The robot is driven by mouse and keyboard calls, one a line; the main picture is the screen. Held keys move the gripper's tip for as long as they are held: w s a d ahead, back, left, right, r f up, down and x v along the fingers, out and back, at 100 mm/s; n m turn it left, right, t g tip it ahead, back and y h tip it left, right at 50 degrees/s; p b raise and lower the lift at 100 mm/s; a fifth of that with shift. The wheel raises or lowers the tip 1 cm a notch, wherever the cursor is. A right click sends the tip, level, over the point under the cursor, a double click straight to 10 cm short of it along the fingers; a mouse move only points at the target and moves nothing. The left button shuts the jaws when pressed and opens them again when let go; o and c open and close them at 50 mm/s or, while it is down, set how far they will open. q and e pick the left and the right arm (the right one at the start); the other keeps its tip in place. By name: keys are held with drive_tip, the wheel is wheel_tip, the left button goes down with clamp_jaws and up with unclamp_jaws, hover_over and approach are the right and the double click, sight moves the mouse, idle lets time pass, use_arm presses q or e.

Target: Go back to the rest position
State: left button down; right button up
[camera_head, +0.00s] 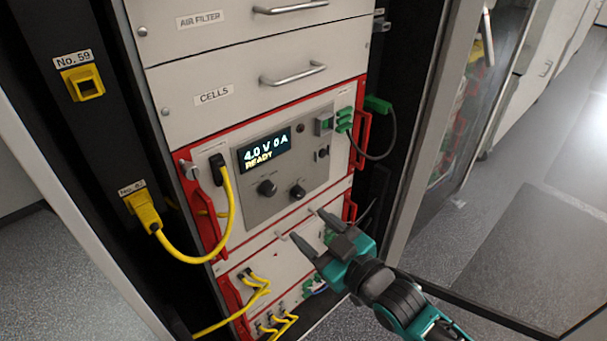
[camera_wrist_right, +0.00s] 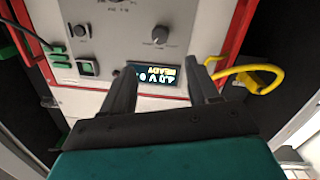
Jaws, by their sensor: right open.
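My right gripper (camera_head: 307,228) is open and empty in the head view. It is in front of the lower part of the rack, below the cycler panel (camera_head: 285,165). The panel has a lit display (camera_head: 264,149) reading "4.0 V 0 A READY", two dark knobs and a green-lit switch (camera_head: 324,124). In the right wrist view the two fingers (camera_wrist_right: 163,72) are spread and point at the panel, with the display (camera_wrist_right: 153,75) upside down between them. Nothing is between the fingers. My left gripper is not in view.
A yellow cable (camera_head: 231,220) loops from the panel to the No. 62 socket (camera_head: 143,207) on the left post. An empty yellow No. 59 socket (camera_head: 83,83) is above it. A green plug (camera_head: 377,104) with a dark cable is on the right. A glass door (camera_head: 455,130) stands open at right.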

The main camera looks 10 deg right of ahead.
drive_tip(key=s+d+f+m+g+h, duration=0.2)
drive_tip(key=s+d+f+m+h, duration=0.1)
drive_tip(key=s+d+f, duration=0.2)
drive_tip(key=s+d+f+m+g+h, duration=0.2)
drive_tip(key=s+d+f, duration=0.4)
drive_tip(key=s+f, duration=0.4)
drive_tip(key=shift+m+h, duration=0.9)
drive_tip(key=shift+h, duration=0.2)
